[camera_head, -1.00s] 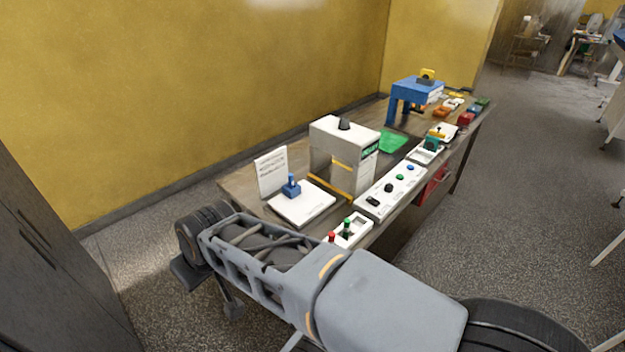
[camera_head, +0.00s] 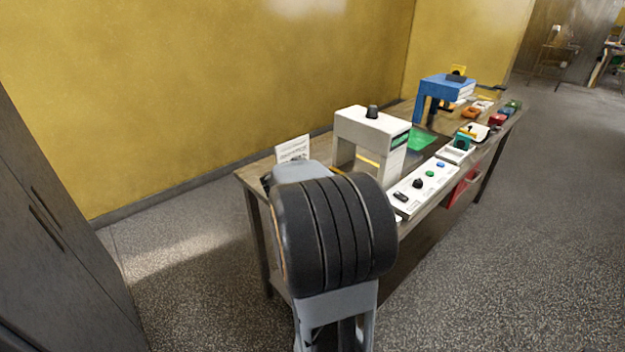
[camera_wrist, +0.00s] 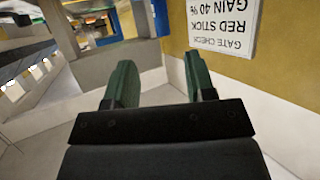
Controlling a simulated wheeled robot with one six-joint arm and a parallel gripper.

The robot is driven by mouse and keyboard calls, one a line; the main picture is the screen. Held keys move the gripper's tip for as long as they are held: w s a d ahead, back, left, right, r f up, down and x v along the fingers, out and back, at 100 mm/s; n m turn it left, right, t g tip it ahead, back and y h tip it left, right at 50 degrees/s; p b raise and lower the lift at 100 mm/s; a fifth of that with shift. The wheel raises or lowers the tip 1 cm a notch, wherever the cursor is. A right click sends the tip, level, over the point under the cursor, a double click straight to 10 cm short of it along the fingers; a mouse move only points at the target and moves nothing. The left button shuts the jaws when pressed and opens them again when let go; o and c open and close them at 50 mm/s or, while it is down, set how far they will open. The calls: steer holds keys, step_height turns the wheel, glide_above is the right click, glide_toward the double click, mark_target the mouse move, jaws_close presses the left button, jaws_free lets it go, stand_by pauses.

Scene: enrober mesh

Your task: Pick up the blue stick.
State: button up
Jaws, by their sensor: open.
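The blue stick does not show in the head view, where my arm covers the near left end of the table. I cannot make it out for certain in the wrist view either. In the wrist view my gripper (camera_wrist: 160,82) is open, with two green fingers apart and nothing seen between them. A pale surface lies beyond and around the fingers. In the head view the gripper itself is hidden behind my arm.
A white sign (camera_wrist: 222,25) reading "RED STICK", upside down, is close by on the right. A pale gate-shaped housing (camera_head: 372,125) stands on the table (camera_head: 257,178), beside a white button panel (camera_head: 425,186). A blue frame (camera_head: 447,86) stands farther back. Floor right of the table is clear.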

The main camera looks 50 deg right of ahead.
steer(key=b+x, duration=0.2)
steer(key=x, duration=0.7)
steer(key=shift+w+d+f, duration=0.2)
steer(key=shift+w, duration=0.05)
jaws_close()
steer(key=shift+r, duration=0.15)
stand_by(0.3)
